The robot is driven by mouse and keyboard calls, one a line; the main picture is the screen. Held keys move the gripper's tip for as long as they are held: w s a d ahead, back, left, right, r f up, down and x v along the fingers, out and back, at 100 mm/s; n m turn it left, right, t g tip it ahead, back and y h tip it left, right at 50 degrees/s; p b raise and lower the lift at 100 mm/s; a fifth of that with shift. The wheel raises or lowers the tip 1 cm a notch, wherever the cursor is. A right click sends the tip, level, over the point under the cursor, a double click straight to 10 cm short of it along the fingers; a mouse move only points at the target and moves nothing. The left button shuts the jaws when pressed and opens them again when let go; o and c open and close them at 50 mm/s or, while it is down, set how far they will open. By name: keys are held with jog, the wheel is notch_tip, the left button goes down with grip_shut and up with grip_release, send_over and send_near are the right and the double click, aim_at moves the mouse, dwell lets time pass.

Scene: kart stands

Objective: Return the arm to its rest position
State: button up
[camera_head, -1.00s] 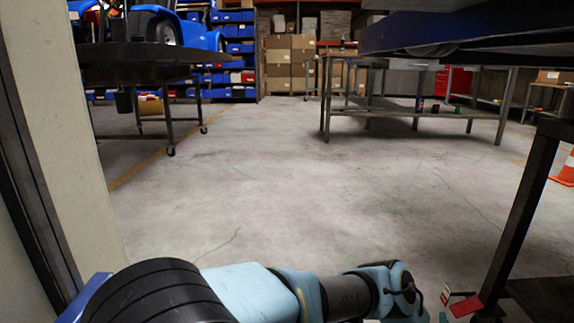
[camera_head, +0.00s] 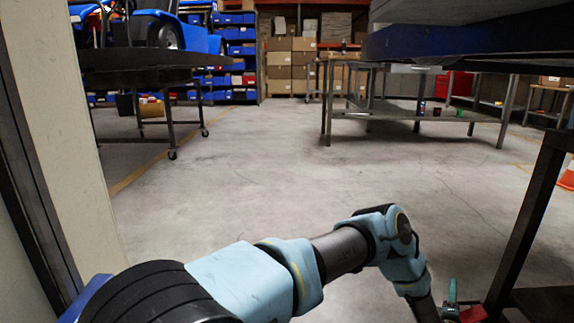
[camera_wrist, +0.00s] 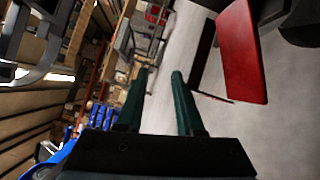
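My arm reaches from the bottom left to the lower right in the head view, with its elbow raised. My gripper (camera_head: 452,295) is partly cut off at the lower right, where one green finger shows. In the wrist view the two dark green fingers of my gripper (camera_wrist: 160,76) stand apart with nothing between them. The gripper is open and empty.
A red flat object (camera_wrist: 242,50) is close to the gripper; I cannot tell what it is. A dark stand leg (camera_head: 527,225) rises close at right. A pale pillar (camera_head: 60,150) stands at left. A metal table (camera_head: 420,116) is farther off. The middle floor (camera_head: 250,190) is clear.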

jog(key=w+a+r+m+g+p, duration=0.1)
jog(key=w+r+m+g+p, duration=0.15)
jog(key=w+r+m, duration=0.65)
jog(key=w+a+r+m+g+y+p, duration=0.2)
jog(key=w+a+r+g+p, duration=0.15)
jog(key=a+r, duration=0.85)
jog(key=a+r+m+g+y+p, duration=0.1)
jog(key=a+r, duration=0.2)
jog(key=a, duration=0.4)
jog(key=s+a+r+m+g+y, duration=0.1)
jog(key=a+r+y, duration=0.15)
jog(key=a, duration=0.45)
jog(key=a+r+m+g+y+p, duration=0.1)
jog(key=a+r, duration=0.2)
jog(key=a, duration=0.3)
jog(key=s+a+r+g+y+p, duration=0.2)
jog(key=s+a+r, duration=0.3)
jog(key=s+a, duration=0.5)
jog(key=s+a+r+g+y+p, duration=0.2)
jog(key=s+a+r, duration=0.45)
jog(key=a, duration=0.65)
notch_tip(320, 180, up, 36)
jog(key=s+m+p, duration=0.1)
jog(key=s+p, duration=0.1)
jog(key=p, duration=3.5)
jog(key=shift+s+g+p, duration=0.15)
jog(key=shift+g+p, duration=0.15)
jog(key=shift+s+f+h, duration=0.1)
jog(key=shift+s+h, duration=0.05)
jog(key=shift+h, duration=0.1)
